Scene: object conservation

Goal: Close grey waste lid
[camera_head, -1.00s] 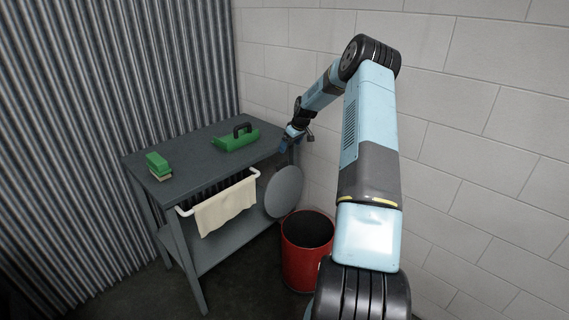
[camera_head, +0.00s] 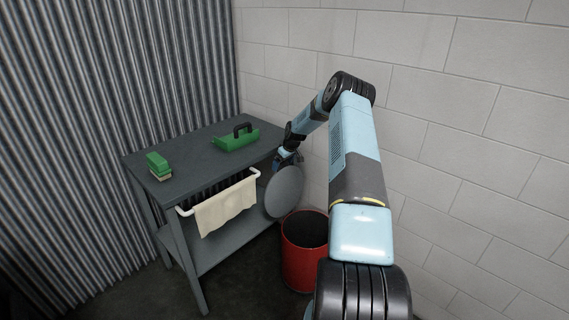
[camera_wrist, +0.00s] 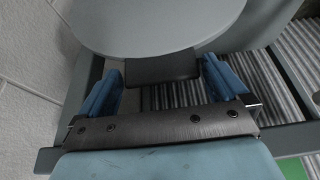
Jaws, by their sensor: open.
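The round grey lid (camera_head: 284,192) stands open, raised steeply above the red waste bin (camera_head: 304,262), whose dark mouth is uncovered. In the wrist view the lid (camera_wrist: 150,25) fills the top, with a dark tab (camera_wrist: 162,68) at its edge. My gripper (camera_head: 287,158) is at the lid's upper edge, partly hidden behind it in the head view. In the wrist view the two blue fingers of my gripper (camera_wrist: 162,72) are open, one on each side of the tab. I cannot tell whether they touch it.
A block wall (camera_head: 460,130) rises behind and to the right.

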